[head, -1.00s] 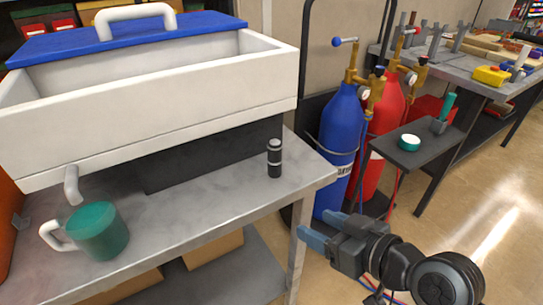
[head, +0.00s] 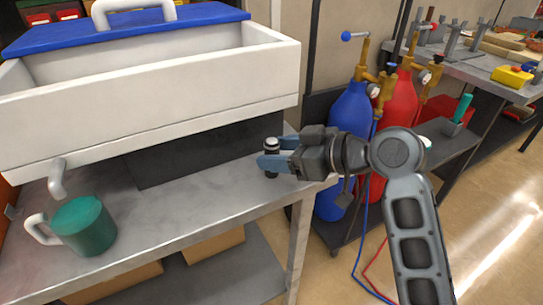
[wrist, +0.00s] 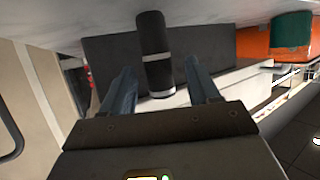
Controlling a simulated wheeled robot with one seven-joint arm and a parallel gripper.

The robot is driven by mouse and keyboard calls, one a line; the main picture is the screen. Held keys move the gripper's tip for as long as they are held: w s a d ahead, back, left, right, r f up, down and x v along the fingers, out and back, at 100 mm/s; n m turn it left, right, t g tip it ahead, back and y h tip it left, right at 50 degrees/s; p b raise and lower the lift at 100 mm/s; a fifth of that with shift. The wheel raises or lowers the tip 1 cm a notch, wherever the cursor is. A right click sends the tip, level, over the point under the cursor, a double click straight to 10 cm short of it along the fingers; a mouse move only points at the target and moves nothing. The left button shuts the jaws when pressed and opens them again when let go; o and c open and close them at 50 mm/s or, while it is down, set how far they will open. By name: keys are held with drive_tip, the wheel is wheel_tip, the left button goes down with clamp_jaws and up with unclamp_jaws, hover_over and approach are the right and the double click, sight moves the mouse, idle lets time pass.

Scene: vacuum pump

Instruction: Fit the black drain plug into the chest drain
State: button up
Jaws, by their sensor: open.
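The black drain plug (head: 271,172) is a small upright black cylinder with pale bands, standing on the grey metal bench near its right end. My gripper (head: 268,154) is open, with one blue finger on either side of the plug. In the wrist view the plug (wrist: 153,45) shows between the two open fingers (wrist: 159,68), with a gap visible on both sides. The white chest (head: 150,115) stands on a dark block behind the plug. Its drain, a bent white spout (head: 58,180), sticks out low at the front left.
A teal mug (head: 84,228) stands on the bench (head: 185,215) below the spout. The chest's blue lid (head: 125,25) lies along its back. Blue (head: 349,115) and red (head: 393,108) gas cylinders stand right of the bench. The bench between mug and plug is clear.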

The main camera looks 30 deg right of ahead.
drive_tip(key=shift+x, duration=1.95)
drive_tip(key=shift+r, duration=0.1)
drive_tip(key=shift+c, duration=0.3)
clamp_jaws()
drive_tip(key=shift+r, duration=0.1)
